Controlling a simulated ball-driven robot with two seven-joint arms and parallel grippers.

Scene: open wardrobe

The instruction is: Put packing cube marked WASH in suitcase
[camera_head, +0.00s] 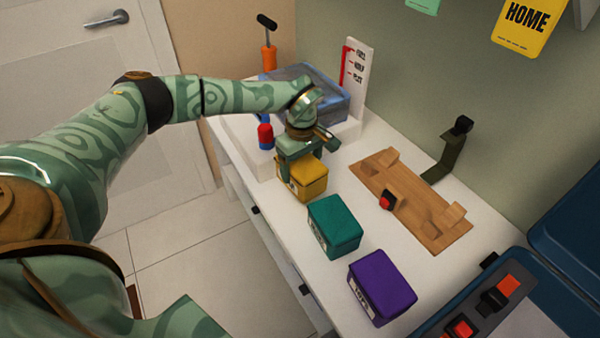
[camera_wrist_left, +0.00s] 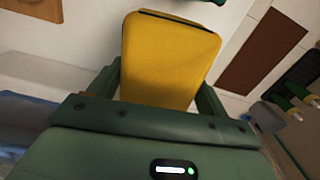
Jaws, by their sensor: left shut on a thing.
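My left gripper (camera_head: 302,168) reaches down over the table and is shut on the yellow packing cube (camera_head: 309,190). The yellow cube (camera_wrist_left: 170,62) fills the space between the fingers in the left wrist view. A teal cube (camera_head: 334,226) and a purple cube (camera_head: 382,287) stand in a row nearer to me, each with a pale label on its side. The label print is too small to read, so I cannot tell which cube is marked WASH. A dark blue open case, seemingly the suitcase (camera_head: 572,214), is at the lower right, partly cut off. My right gripper is not in view.
A wooden board with blocks (camera_head: 412,205) lies behind the cubes, with a red-and-black item (camera_head: 387,200) at its edge. A bluish bin (camera_head: 318,90), an orange-handled tool (camera_head: 268,57) and a red-and-blue bottle (camera_head: 265,133) stand at the far end. A dark green stand (camera_head: 447,152) is by the wall.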

